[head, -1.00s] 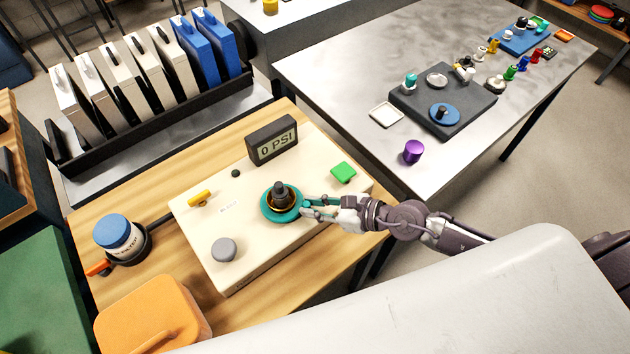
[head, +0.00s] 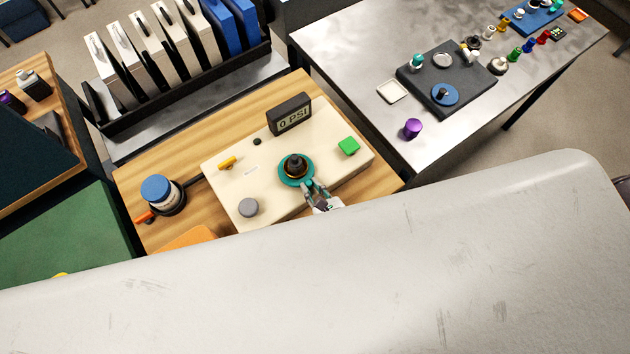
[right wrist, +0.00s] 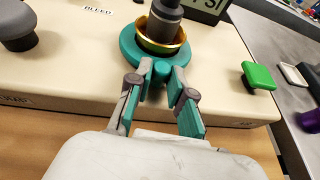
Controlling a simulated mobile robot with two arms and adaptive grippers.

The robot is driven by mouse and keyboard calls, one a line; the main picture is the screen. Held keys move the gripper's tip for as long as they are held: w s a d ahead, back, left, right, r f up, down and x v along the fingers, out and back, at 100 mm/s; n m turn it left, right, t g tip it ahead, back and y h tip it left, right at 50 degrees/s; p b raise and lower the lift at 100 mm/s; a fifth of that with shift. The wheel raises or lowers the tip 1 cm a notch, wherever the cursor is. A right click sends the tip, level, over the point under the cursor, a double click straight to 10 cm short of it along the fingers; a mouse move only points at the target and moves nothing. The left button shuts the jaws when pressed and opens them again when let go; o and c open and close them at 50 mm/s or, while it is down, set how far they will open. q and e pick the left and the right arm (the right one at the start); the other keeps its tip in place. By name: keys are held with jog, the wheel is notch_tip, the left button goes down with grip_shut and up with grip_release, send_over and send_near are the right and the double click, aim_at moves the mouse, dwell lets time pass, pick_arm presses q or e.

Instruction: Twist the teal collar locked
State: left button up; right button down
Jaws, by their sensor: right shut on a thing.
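The teal collar (head: 283,174) is a ring around a dark fitting with a gold rim (head: 295,162), on top of the cream box. It also shows in the right wrist view (right wrist: 130,52). My right gripper (head: 309,185) is at the collar's near, lower-right side in the head view. In the right wrist view its teal-padded fingers (right wrist: 160,72) are closed together on a tab at the collar's near edge. The fingertips hide most of that tab. My left gripper is not in view.
The cream box (head: 230,180) carries a 0 PSI display (head: 290,115), a green button (head: 348,146), a grey knob (head: 248,207) and a yellow lever (head: 227,162). A blue-topped canister (head: 160,190) stands left. A metal table (head: 370,45) with small parts is at right.

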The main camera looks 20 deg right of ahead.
jog(key=shift+a, duration=0.15)
dwell(0.4)
jog(key=c, duration=1.1)
grip_release()
jog(key=shift+o, duration=0.2)
jog(key=v, duration=1.2)
jog(key=shift+a, duration=0.1)
